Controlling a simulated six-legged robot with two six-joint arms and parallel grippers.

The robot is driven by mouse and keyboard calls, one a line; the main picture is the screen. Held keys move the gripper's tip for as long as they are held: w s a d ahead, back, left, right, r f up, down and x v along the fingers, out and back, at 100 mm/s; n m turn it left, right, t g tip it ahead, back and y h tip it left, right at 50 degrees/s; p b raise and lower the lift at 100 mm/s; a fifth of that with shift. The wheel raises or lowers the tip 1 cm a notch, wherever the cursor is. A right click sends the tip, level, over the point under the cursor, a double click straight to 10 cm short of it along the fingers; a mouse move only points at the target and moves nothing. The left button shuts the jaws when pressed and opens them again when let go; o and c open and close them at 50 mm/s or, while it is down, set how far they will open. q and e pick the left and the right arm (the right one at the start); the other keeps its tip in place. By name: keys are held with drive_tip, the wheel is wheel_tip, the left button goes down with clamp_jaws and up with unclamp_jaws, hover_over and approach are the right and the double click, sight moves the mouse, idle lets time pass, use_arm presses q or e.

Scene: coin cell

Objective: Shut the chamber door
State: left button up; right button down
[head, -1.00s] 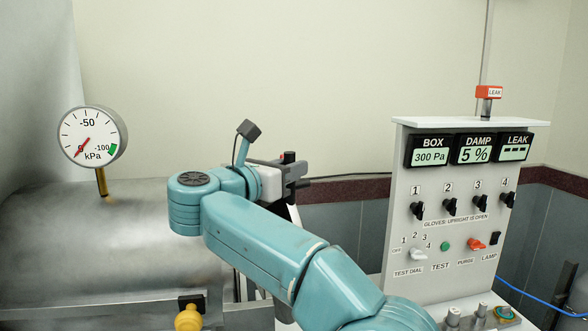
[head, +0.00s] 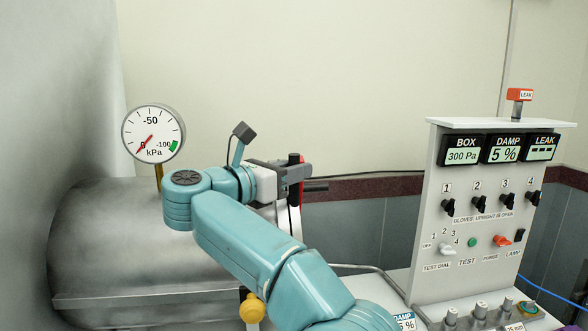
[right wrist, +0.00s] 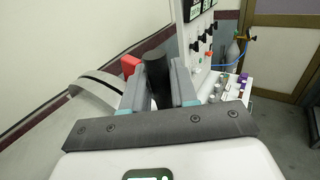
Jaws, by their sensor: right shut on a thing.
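The metal chamber (head: 130,245) is a grey cylinder lying on its side at the left of the head view. A pale rounded edge (head: 291,225) shows at its right end, behind my arm; it looks like part of the door. In the right wrist view a pale curved piece with a dark rim (right wrist: 95,88) lies left of the fingers. My right gripper (head: 298,176) is at the chamber's right end. It is shut on a black handle (right wrist: 156,78), upright between the fingers, with a red part (right wrist: 130,66) beside it. My arm hides much of the door. My left gripper is out of view.
A round kPa gauge (head: 153,134) stands on the chamber. A yellow knob (head: 252,308) is low in front. A white control panel (head: 431,215) with displays and switches stands at the right. Wall space behind the gripper looks clear.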

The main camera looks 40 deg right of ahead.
drive_tip(key=shift+r, duration=0.3)
idle(0.4)
drive_tip(key=c, duration=1)
unclamp_jaws()
drive_tip(key=shift+w+f, duration=0.1)
drive_tip(key=shift+w, duration=0.05)
drive_tip(key=shift+w+f, duration=0.1)
drive_tip(key=shift+a, duration=0.25)
drive_tip(key=a, duration=0.5)
drive_tip(key=s+a, duration=0.1)
drive_tip(key=a, duration=0.9)
drive_tip(key=shift+s+a, duration=0.15)
drive_tip(key=shift+a, duration=0.2)
drive_tip(key=shift+f, duration=0.1)
